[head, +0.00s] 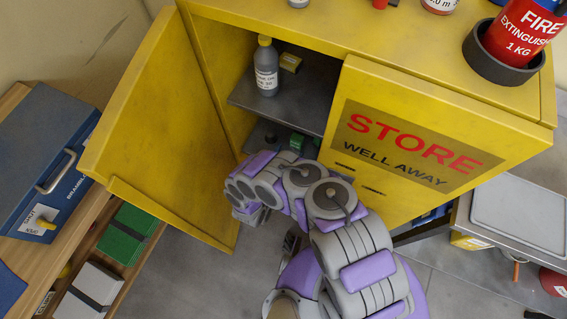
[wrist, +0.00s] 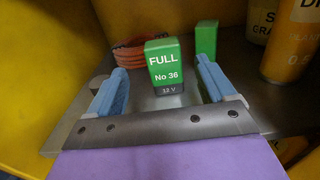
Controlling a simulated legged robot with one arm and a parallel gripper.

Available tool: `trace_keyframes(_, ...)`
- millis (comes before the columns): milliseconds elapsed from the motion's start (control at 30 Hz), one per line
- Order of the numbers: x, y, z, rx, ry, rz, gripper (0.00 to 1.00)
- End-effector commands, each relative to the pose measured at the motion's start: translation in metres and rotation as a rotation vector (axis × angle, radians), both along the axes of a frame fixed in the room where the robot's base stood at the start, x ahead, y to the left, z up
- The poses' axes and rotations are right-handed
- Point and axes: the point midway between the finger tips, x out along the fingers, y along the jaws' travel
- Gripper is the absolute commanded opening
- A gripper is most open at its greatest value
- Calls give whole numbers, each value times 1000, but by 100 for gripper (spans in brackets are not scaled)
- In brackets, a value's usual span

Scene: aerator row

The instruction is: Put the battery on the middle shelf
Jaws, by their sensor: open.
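The green battery (wrist: 163,66), marked FULL No 36, 12 V, stands upright on a grey shelf surface inside the cabinet in the wrist view. My gripper (wrist: 160,72) is open, with its blue fingers on either side of the battery and gaps showing. A second green block (wrist: 206,40) stands behind the right finger. In the head view, a grey shelf (head: 245,95) holds a grey bottle (head: 266,70) and a small yellow box (head: 290,63). A green item (head: 296,142) shows on the level below. My arm hides my gripper there.
The yellow cabinet's left door (head: 150,120) stands open; its right door (head: 430,140) is shut. An orange coil (wrist: 128,56) lies behind the battery at left. An orange can (wrist: 291,45) stands at right. The shelf with the bottle has bare room at its front.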

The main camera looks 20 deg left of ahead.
Motion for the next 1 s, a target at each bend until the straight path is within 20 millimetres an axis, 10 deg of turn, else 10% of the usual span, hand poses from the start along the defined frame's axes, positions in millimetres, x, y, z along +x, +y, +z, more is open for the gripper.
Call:
trace_keyframes(333, -44, 6, 0, 0, 1, 3, 83)
trace_keyframes(1000, -48, 6, 0, 1, 0, 0, 83)
